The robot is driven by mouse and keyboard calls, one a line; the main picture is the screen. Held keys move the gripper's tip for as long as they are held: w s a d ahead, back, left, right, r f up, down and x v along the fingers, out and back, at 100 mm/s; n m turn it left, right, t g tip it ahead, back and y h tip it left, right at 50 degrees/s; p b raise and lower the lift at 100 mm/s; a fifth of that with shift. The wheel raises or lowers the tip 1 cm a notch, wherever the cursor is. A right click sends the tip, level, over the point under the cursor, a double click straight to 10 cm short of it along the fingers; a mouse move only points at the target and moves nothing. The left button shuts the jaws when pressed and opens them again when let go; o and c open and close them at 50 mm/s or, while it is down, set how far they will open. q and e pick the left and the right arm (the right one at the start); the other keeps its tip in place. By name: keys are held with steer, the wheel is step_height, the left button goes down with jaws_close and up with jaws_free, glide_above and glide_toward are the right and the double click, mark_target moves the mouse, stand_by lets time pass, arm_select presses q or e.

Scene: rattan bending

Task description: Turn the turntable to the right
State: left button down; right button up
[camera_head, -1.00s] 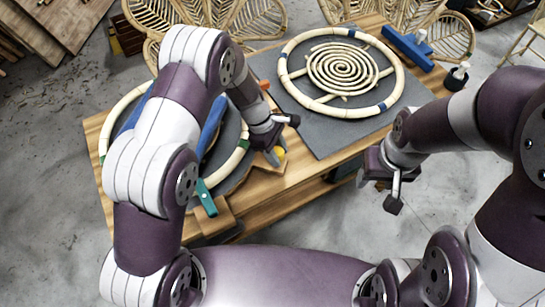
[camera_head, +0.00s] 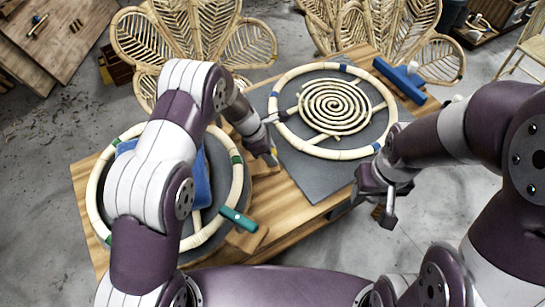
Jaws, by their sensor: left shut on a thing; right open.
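The turntable, a dark grey disc (camera_head: 217,165), lies on the left of the wooden table. On it is a pale rattan ring (camera_head: 240,190) with green bands and blue blocks (camera_head: 202,185). A teal clamp (camera_head: 238,218) sits at the ring's near right edge. My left gripper (camera_head: 271,158) is right of the ring, low by the turntable's right side. It is shut on a small yellowish piece, mostly hidden by the fingers. My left arm covers much of the disc and ring. My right gripper (camera_head: 386,208) is open and empty, past the table's near right edge.
A second rattan ring (camera_head: 281,130) with a spiral inside (camera_head: 335,107) lies on a grey mat (camera_head: 313,185) to the right. Rattan chair backs (camera_head: 190,45) stand behind the table (camera_head: 85,190).

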arm_select(q)
steer(key=w+a+n+t+p, duration=0.1)
steer(key=w+a+n, duration=0.2)
steer(key=w, duration=0.5)
steer(key=shift+w+a+r+n, duration=0.15)
steer(key=shift+w+a+n, duration=0.15)
steer(key=shift+a, duration=0.3)
arm_select(e)
steer(key=shift+w+r, duration=0.35)
steer(key=shift+r, duration=0.55)
arm_select(q)
steer(key=shift+w+r+t, duration=0.1)
steer(key=shift+t, duration=0.2)
steer(key=c, duration=0.6)
jaws_free()
steer(key=shift+c, duration=0.2)
steer(key=b+v, duration=0.1)
steer(key=v, duration=1.1)
steer(key=shift+a+r, duration=0.15)
steer(key=shift+r, duration=0.05)
arm_select(e)
steer(key=shift+w+f, duration=0.1)
steer(key=shift+f, duration=0.6)
arm_select(q)
steer(key=shift+w, duration=0.1)
